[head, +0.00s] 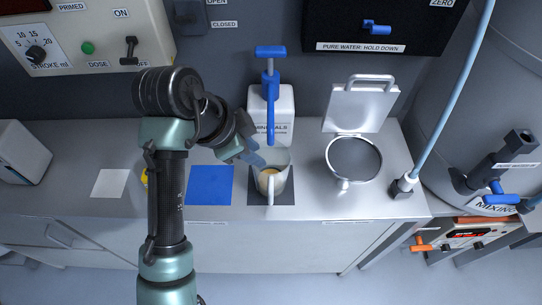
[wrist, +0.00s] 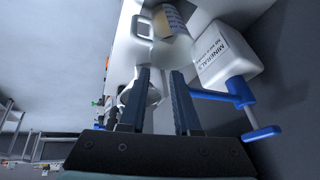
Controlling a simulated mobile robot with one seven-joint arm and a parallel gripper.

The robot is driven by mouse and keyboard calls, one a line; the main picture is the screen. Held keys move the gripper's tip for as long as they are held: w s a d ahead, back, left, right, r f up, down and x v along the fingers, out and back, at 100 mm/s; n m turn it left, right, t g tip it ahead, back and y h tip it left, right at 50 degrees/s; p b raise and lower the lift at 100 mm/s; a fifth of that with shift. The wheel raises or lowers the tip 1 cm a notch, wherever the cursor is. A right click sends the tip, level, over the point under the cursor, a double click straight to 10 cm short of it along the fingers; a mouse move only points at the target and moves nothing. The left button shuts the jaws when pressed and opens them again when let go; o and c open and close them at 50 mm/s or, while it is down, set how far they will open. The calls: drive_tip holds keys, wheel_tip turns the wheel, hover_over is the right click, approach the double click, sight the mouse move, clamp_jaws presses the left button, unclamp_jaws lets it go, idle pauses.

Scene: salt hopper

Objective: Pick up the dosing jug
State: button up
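The dosing jug (head: 281,183) is a pale, see-through jug with yellowish contents. It stands upright on a dark square pad on the steel bench, its handle (head: 270,188) facing the front. My gripper (head: 257,161) is at the jug's left, close to its rim in the head view; whether it touches cannot be told there. In the wrist view the two dark fingers (wrist: 160,72) are apart with no jug between them. The jug (wrist: 174,24) shows beyond the fingertips, with its handle (wrist: 142,26) on the left. The jug is partly cut off at the top of that view.
A white minerals bottle (head: 284,104) with a blue pump (head: 270,85) stands just behind the jug. A round hopper opening (head: 354,159) with a raised lid (head: 361,106) is to the right. A blue mat (head: 210,186) and a white mat (head: 111,183) lie empty at left.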

sight(271, 179)
drive_tip(key=shift+s+d+f+m+g+b, duration=0.35)
drive_tip(key=shift+d+f+b, duration=0.1)
drive_tip(key=shift+f, duration=1.9)
drive_tip(key=shift+s+d+f+m+g+b, duration=0.3)
drive_tip(key=shift+d+f+g, duration=0.1)
drive_tip(key=shift+f, duration=1.95)
drive_tip(key=shift+s+d+f+m+g+b, duration=0.25)
drive_tip(key=shift+s+d+f+g+b, duration=0.15)
drive_tip(key=shift+f, duration=1.95)
clamp_jaws()
drive_tip(key=shift+w+r, duration=0.1)
